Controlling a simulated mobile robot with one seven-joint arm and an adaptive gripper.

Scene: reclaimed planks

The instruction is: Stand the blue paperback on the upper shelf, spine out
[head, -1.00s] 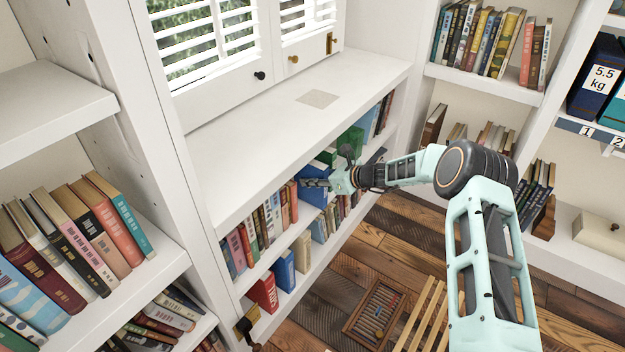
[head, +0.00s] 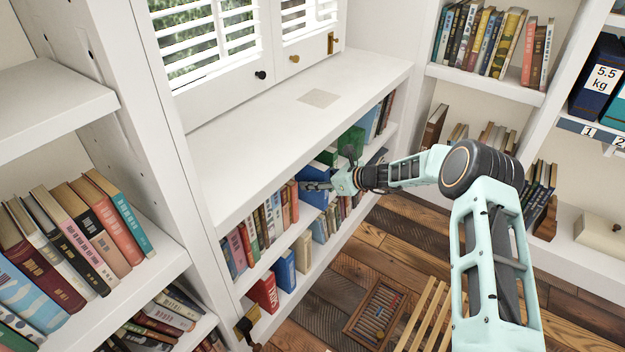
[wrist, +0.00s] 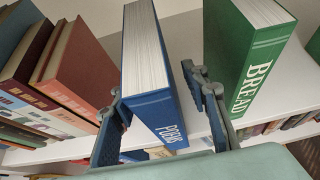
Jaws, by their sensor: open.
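The blue paperback (wrist: 156,85) stands on the upper shelf (wrist: 215,125) below the white counter, its spine lettered POEMS facing my wrist camera. In the head view the blue paperback (head: 313,197) shows partly behind my fingers. My gripper (wrist: 160,92) is open, with one finger on each side of the book near its spine. It also shows in the head view (head: 318,185), at the front of the shelf. I cannot tell whether either finger touches the cover.
A green book lettered BREAD (wrist: 253,60) stands to the right of the paperback. Orange-brown books (wrist: 80,65) lean on the left. The lower shelf holds more books, including a red one (head: 263,294). The counter (head: 290,120) above is mostly clear. A slatted wooden item (head: 425,315) is on the floor.

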